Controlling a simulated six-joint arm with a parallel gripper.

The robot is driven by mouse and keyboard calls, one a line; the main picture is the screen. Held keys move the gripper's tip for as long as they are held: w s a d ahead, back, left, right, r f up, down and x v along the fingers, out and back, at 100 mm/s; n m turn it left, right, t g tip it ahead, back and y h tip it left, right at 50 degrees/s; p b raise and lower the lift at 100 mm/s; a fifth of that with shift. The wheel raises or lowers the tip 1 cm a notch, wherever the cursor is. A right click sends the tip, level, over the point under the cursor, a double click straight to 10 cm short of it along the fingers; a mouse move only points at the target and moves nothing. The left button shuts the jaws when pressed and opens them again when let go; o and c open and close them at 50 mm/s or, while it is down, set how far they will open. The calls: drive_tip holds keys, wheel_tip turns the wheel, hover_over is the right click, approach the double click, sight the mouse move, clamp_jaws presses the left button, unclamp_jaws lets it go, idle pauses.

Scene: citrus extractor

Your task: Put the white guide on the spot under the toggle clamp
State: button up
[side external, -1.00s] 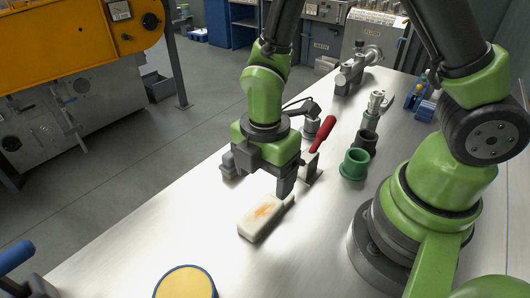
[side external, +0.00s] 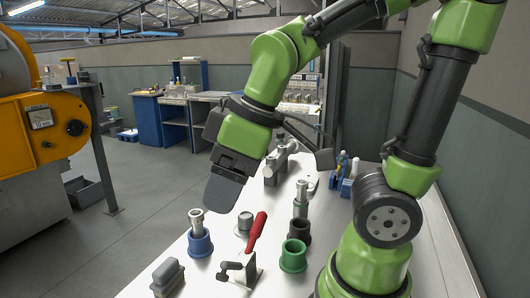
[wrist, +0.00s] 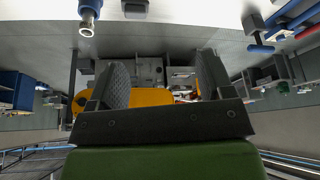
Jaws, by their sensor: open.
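The toggle clamp with its red handle (side external: 256,232) stands at the front of the bench in the side view, on a grey metal base (side external: 240,270). The white guide does not show in either view now, and the spot under the clamp cannot be made out. My gripper (side external: 222,192) is raised well above the bench, left of and above the clamp. In the wrist view its two dark fingers stand wide apart (wrist: 164,72), with nothing held between them.
A blue holder with a metal post (side external: 199,238), a grey block (side external: 167,275), a green cup (side external: 293,256), a black cup (side external: 299,231) and a metal fixture (side external: 277,167) stand around the clamp. A yellow machine (side external: 45,125) is at left, beyond the bench.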

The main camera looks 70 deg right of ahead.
drive_tip(key=s+d+r+m+t, duration=0.1)
drive_tip(key=s+r+m+t, duration=0.2)
drive_tip(key=m, duration=0.5)
drive_tip(key=shift+s+d+r, duration=0.2)
drive_tip(key=shift+s+r, duration=0.35)
drive_tip(key=shift+s, duration=0.45)
